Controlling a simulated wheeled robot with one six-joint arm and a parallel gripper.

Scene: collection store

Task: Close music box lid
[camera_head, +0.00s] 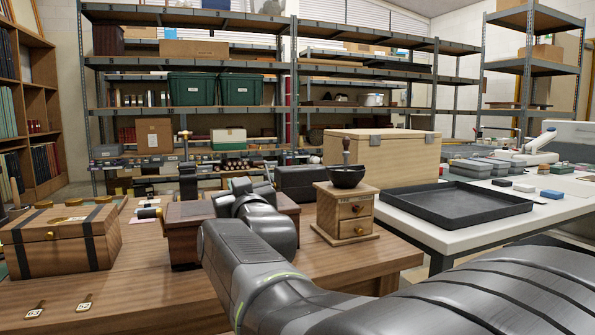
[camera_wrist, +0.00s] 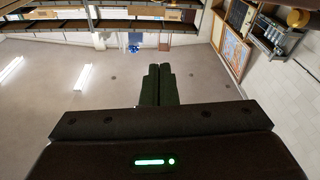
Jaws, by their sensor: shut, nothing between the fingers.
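A dark reddish-brown wooden box (camera_head: 183,240) stands mid-table in the head view, with what looks like a crank (camera_head: 148,212) at its left side. It is probably the music box. My arm crosses in front and hides its middle, so I cannot tell how its lid stands. In the head view my arm's far end is over or behind this box, and my fingertips cannot be made out. In the wrist view my gripper (camera_wrist: 159,72) is shut, its dark fingers together and empty, pointing at the room. The box does not show there.
A strapped wooden chest (camera_head: 62,247) stands at the left, near two small tags (camera_head: 84,302). A wooden grinder (camera_head: 346,214) stands right of my arm. A black tray (camera_head: 455,204) lies on the white table. The brown table's front left is mostly clear.

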